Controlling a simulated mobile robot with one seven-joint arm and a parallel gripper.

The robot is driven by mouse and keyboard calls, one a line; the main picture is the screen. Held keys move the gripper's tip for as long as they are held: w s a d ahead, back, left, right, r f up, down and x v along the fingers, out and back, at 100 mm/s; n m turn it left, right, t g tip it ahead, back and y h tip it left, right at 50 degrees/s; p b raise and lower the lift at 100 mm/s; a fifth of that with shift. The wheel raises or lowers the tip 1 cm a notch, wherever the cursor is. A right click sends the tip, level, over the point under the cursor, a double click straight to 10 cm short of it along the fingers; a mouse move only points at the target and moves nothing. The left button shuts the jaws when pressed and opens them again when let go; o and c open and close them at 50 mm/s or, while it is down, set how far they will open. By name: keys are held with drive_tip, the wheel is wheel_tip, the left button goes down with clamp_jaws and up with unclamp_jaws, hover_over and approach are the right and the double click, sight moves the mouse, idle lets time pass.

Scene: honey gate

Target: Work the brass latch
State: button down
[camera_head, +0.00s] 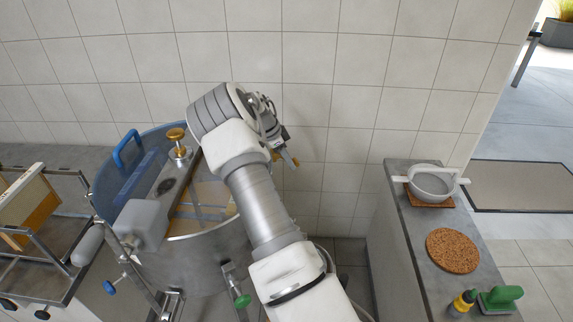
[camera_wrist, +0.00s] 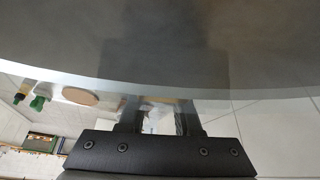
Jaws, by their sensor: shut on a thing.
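The steel honey drum (camera_head: 190,260) stands left of centre in the head view. Its curved wall fills the top of the wrist view (camera_wrist: 160,45). My gripper (camera_head: 284,159) is beyond my forearm, at the right of the drum. In the wrist view my gripper (camera_wrist: 158,112) has its fingers at the drum's curved edge. A small brass-coloured piece, seemingly the brass latch (camera_wrist: 178,100), shows at the fingers; the gripper appears shut on it. Most of the latch is hidden by the fingers and arm. A separate brass knob (camera_head: 176,134) sits on top of the drum.
A blue handle (camera_head: 127,150) rises at the drum's left. A frame rack (camera_head: 30,215) stands far left. A tiled wall is close behind.

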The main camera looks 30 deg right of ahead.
drive_tip(key=shift+d+r+h, duration=0.15)
drive_tip(key=shift+r+h, duration=0.05)
drive_tip(key=shift+h, duration=0.3)
drive_tip(key=c, duration=0.6)
unclamp_jaws()
drive_tip(key=v, duration=1.7)
drive_tip(key=shift+w+r, duration=0.2)
drive_tip(key=shift+r, duration=0.05)
